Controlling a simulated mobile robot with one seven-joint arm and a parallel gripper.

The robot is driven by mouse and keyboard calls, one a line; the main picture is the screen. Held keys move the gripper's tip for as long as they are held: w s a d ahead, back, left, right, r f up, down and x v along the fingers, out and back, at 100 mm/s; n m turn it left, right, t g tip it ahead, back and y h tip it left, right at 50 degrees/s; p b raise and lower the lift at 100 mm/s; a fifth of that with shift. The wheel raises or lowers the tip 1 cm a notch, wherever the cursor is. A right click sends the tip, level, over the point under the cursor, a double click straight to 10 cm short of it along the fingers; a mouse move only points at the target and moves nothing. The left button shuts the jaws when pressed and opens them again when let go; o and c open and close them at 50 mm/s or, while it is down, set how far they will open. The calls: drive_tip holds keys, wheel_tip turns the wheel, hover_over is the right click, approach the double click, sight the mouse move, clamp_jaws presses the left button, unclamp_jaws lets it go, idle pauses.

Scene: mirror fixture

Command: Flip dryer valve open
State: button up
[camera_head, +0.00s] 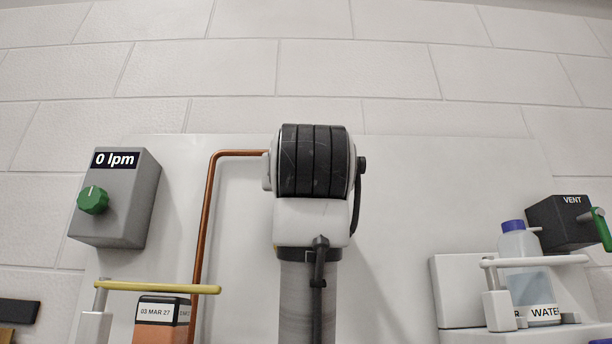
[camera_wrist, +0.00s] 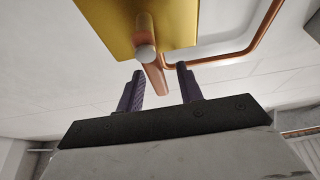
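In the wrist view, a gold-coloured block (camera_wrist: 105,18) hangs at the top, with a short copper-coloured bar (camera_wrist: 152,76) and a grey round end on it. I take this to be the dryer valve, but no label shows. My gripper (camera_wrist: 160,70) has two purple fingers spread apart, below the block. The bar's lower end appears between the fingertips; I cannot tell its depth or whether they touch. In the head view, neither the gripper nor this block shows, probably hidden behind what seems to be my arm.
A copper pipe (camera_head: 206,210) bends across the white panel. A grey 0 lpm box (camera_head: 118,195) with a green knob stands left. A yellow lever (camera_head: 155,287) is lower left. Right are a VENT box (camera_head: 560,222), a water bottle (camera_head: 518,262) and a white lever (camera_head: 530,261).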

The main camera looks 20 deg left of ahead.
drive_tip(key=b+v, duration=0.5)
drive_tip(key=v, duration=0.8)
drive_tip(key=shift+s, duration=0.25)
drive_tip(key=shift+d+f, duration=0.15)
drive_tip(key=shift+f, duration=0.1)
